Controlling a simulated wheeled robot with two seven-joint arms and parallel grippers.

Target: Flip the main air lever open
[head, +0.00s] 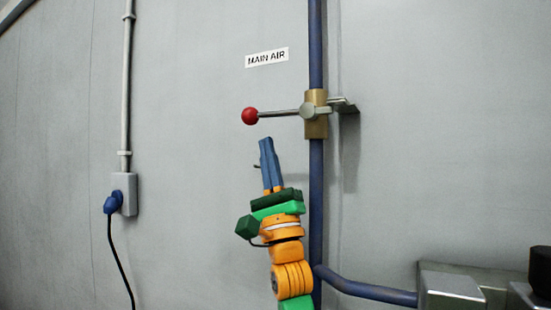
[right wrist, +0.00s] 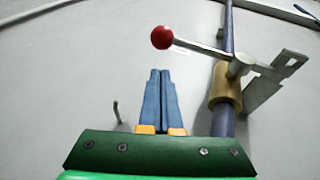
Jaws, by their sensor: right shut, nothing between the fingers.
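The main air lever (head: 280,113) is a thin metal rod with a red ball knob (head: 250,116) at its left end. It lies about level, across the upright blue pipe, and pivots on a brass valve body (head: 316,128). The lever also shows in the right wrist view (right wrist: 200,48), with the red knob (right wrist: 162,37) ahead of the fingers. My right gripper (head: 266,141) is shut and empty, its blue fingers pointing up just below the lever, a little right of the knob. I see no contact between them. My left gripper is in neither view.
A "MAIN AIR" label (head: 267,57) is on the grey wall above the lever. The blue pipe (head: 316,190) runs down right of my gripper and branches right. A metal bracket (head: 344,105) sits right of the valve. A socket box (head: 125,193) with a blue plug is at left.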

